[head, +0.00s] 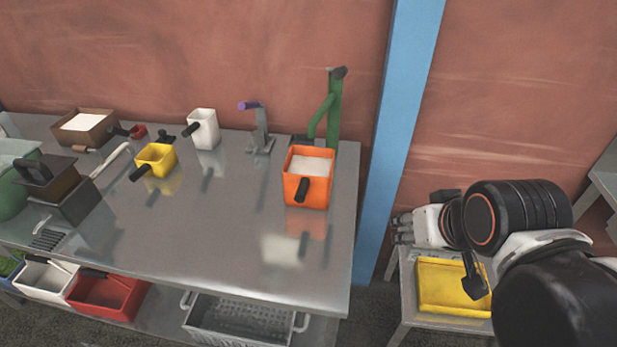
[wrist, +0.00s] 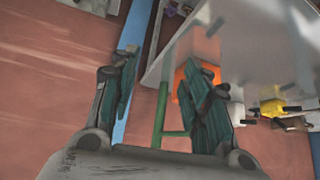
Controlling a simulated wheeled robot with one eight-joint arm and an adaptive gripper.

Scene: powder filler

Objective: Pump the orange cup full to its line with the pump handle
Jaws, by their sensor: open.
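The orange cup (head: 295,188) stands upright at the right end of the steel table, with a dark handle facing front and white powder inside. Its fill line cannot be made out. Behind it is a green pump (head: 335,108) with a slanted green arm and a dark top end; which part is the pump handle is unclear. My gripper (head: 401,229) is open and empty, right of the table and apart from cup and pump. In the wrist view, the orange cup (wrist: 205,48) is partly hidden behind one finger of my gripper (wrist: 164,68), and green bars (wrist: 160,120) show between the fingers.
The steel table (head: 235,225) also holds a grey lever stand with a purple grip (head: 260,128), a white cup (head: 204,130), a yellow cup (head: 157,160) and a brown box (head: 82,128). A blue post (head: 402,110) rises beside its right edge. A yellow tray (head: 440,285) lies below my gripper.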

